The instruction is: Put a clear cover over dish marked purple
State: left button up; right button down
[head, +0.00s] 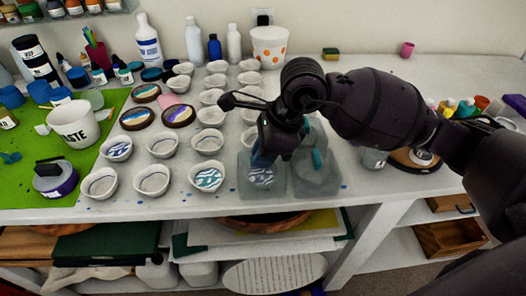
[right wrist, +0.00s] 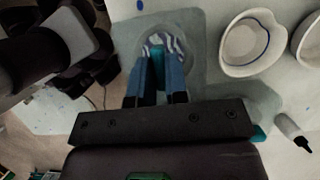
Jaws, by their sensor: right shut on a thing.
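A white dish with a purple wavy pattern (head: 262,176) stands at the table's front edge, seen through a clear cover (head: 246,187). My right gripper (head: 262,158) is above it, fingers pointing down, shut on the cover's teal handle (right wrist: 158,68). In the right wrist view the patterned dish (right wrist: 160,39) shows beyond the fingertips, with the clear cover (right wrist: 190,30) around it. I cannot tell whether the cover's rim touches the table. A second clear cover (head: 316,182) with a teal handle stands just to the right. My left gripper is not in view.
A teal-patterned dish (head: 207,178) stands close on the left, among several white bowls. A green mat (head: 30,190) with a white waste pot (head: 74,126) lies at the left. Bottles and an orange-dotted pot (head: 270,46) stand at the back. The table's back right is mostly free.

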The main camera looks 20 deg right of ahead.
dwell(0.3)
jog(key=c, duration=1.1)
grip_release()
jog(key=shift+o, duration=0.2)
jog(key=p+v, duration=0.1)
jog(key=v, duration=0.9)
jog(key=shift+d+r, duration=0.2)
jog(key=shift+r, duration=0.1)
jog(key=shift+s, duration=0.15)
